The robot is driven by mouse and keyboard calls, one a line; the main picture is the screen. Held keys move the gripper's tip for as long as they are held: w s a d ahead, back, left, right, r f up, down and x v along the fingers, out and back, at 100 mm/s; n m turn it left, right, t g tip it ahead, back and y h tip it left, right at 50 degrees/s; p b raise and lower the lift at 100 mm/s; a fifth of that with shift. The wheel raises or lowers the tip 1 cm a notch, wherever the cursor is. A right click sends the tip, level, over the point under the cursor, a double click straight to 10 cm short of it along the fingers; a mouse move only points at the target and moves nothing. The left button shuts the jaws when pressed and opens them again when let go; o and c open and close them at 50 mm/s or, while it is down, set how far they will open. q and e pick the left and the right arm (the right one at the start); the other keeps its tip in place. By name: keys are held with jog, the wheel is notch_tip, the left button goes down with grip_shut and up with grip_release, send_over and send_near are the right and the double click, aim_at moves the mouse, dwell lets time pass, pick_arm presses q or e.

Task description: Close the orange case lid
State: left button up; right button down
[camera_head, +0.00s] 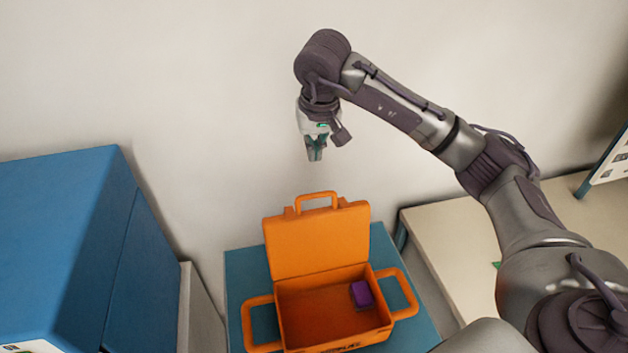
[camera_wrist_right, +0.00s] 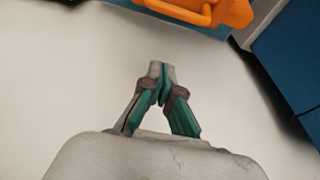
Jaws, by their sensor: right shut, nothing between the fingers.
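The orange case (camera_head: 322,310) stands open on a blue-topped stand, with handles on both sides. Its lid (camera_head: 318,243) is raised upright at the back, with a handle on its top edge. A small purple block (camera_head: 361,294) lies inside the case at the right. My right gripper (camera_head: 315,158) is shut and empty, pointing down above the lid and apart from it. In the right wrist view the shut fingertips (camera_wrist_right: 162,70) show, and part of the orange case lid (camera_wrist_right: 215,10) appears at the top edge. My left gripper is not in view.
A large blue cabinet (camera_head: 60,240) stands at the left. The blue stand top (camera_head: 245,275) shows around the case. A beige table (camera_head: 445,235) is at the right, under my right arm. A pale wall is behind; the space above the case is free.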

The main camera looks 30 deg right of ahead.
notch_tip(320, 180, down, 7)
jog(key=s+p, duration=0.2)
jog(key=p, duration=0.2)
jog(key=shift+a+f+p, duration=0.15)
jog(key=shift+a+p, duration=0.1)
jog(key=shift+p, duration=0.15)
jog(key=shift+w, duration=0.1)
